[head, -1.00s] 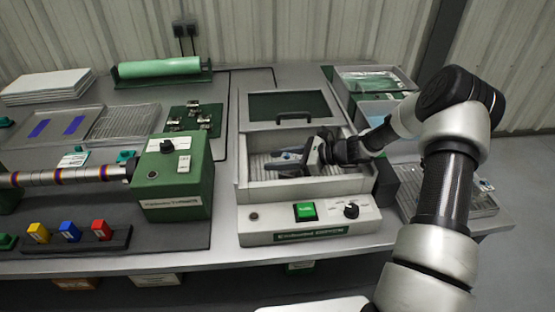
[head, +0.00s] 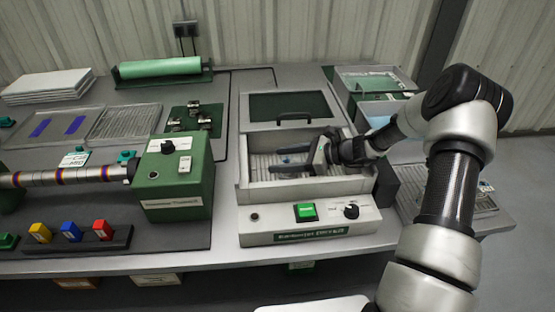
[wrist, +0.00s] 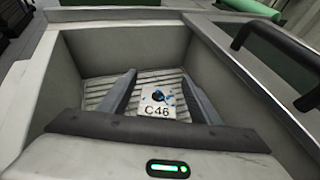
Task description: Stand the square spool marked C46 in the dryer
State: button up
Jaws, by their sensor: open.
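The square spool marked C46 (wrist: 149,103) shows in the wrist view as a pale square with black lettering, a dark centre and a bit of blue. It rests on the ribbed floor inside the dryer (head: 312,189), whose grey walls (wrist: 85,60) surround it. My gripper (head: 278,158) is inside the dryer with its fingers spread apart. In the wrist view the open fingers (wrist: 159,78) lie on either side of the spool, with gaps between. I cannot make out the spool in the head view.
The dryer's windowed lid (head: 290,106) is open behind the chamber. A panel with a green switch (head: 306,212) is in front. A green-ended winding machine (head: 175,180) stands to the left, and trays with clear walls (head: 372,82) to the right.

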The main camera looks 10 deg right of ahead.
jog(key=v, duration=0.6)
jog(key=shift+r+p, duration=0.15)
jog(key=shift+p, duration=0.2)
dwell(0.7)
